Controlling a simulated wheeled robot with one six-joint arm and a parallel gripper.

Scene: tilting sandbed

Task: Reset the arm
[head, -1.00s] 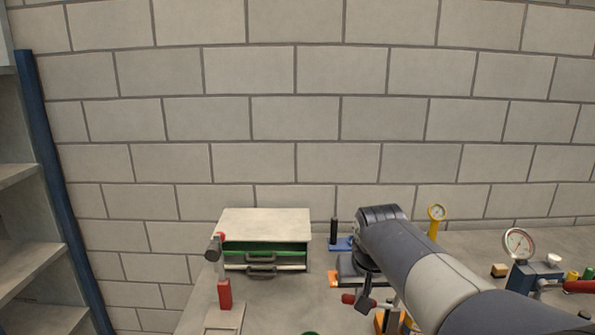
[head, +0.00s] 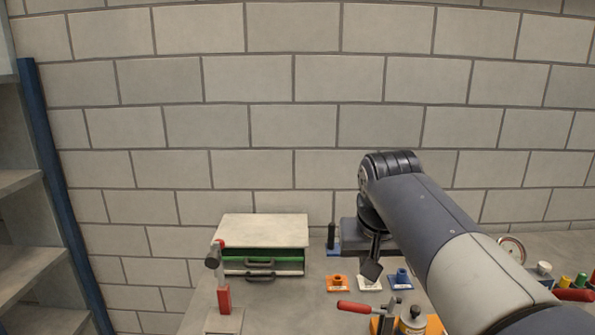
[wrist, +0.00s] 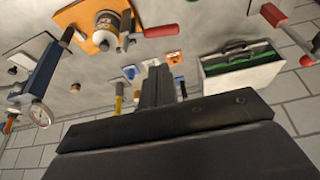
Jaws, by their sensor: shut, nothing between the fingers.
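My arm reaches in from the lower right in the head view, its elbow high against the block wall. My gripper (head: 372,270) hangs below the elbow, above the bench. It is shut and holds nothing. In the wrist view its dark fingers (wrist: 157,82) lie together beyond the wide black gripper body, with the bench behind them. Small orange (head: 338,283), white (head: 370,283) and blue (head: 401,281) fixtures sit on the bench near the gripper in the picture.
A beige drawer cabinet with green trim (head: 264,231) stands at left, a red-handled clamp (head: 223,295) in front. A red-handled tool (head: 354,307) and a bottle (head: 411,322) are at the front. A gauge (head: 512,250) is right; shelves (head: 25,245) are far left.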

